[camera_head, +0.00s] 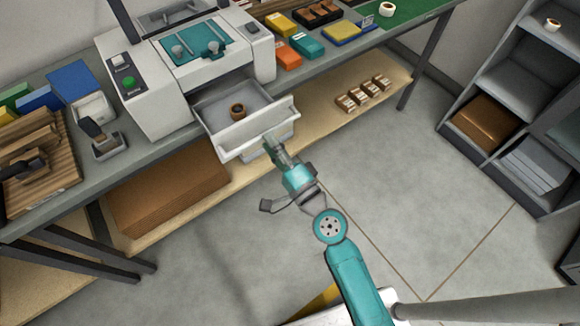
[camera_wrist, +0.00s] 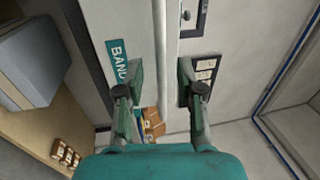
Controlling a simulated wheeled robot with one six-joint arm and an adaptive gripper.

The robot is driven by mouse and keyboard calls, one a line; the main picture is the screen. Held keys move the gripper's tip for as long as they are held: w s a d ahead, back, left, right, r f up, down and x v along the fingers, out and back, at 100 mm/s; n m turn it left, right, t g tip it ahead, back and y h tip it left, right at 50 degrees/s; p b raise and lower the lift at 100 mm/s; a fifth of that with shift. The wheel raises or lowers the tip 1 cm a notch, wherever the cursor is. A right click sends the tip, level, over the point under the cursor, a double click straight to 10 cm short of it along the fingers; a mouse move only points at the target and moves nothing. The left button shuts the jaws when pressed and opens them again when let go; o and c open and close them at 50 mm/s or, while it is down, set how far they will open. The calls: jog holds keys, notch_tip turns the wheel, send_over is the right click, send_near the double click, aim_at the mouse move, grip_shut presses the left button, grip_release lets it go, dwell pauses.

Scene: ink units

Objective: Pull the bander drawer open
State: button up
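The bander (camera_head: 205,75) is a white machine with a teal top plate, on the bench.
A brown box (camera_head: 168,190) and small banded bundles (camera_head: 363,94) lie on the lower shelf. The bench (camera_head: 60,160) also carries blue, orange and yellow items. A grey shelf unit (camera_head: 515,100) stands at right. The floor (camera_head: 400,180) between is clear.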

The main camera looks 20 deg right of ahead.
jog(key=v, duration=0.8)
jog(key=shift+s, duration=0.2)
jog(key=shift+d, duration=0.1)
jog(key=s+d+f+n+g+h, duration=0.2)
jog(key=s+d+f+n, duration=0.15)
jog(key=s, duration=0.35)
jog(key=s+d+f+n+g+h, duration=0.1)
jog(key=s+d+f+n+h, duration=0.2)
jog(key=s, duration=0.5)
jog(key=s+r+n+g+h, duration=0.1)
jog(key=s+r+n, duration=0.3)
jog(key=s+n, duration=0.4)
jog(key=s, duration=0.5)
jog(key=shift+s+d, duration=0.35)
jog(key=shift+s, duration=0.05)
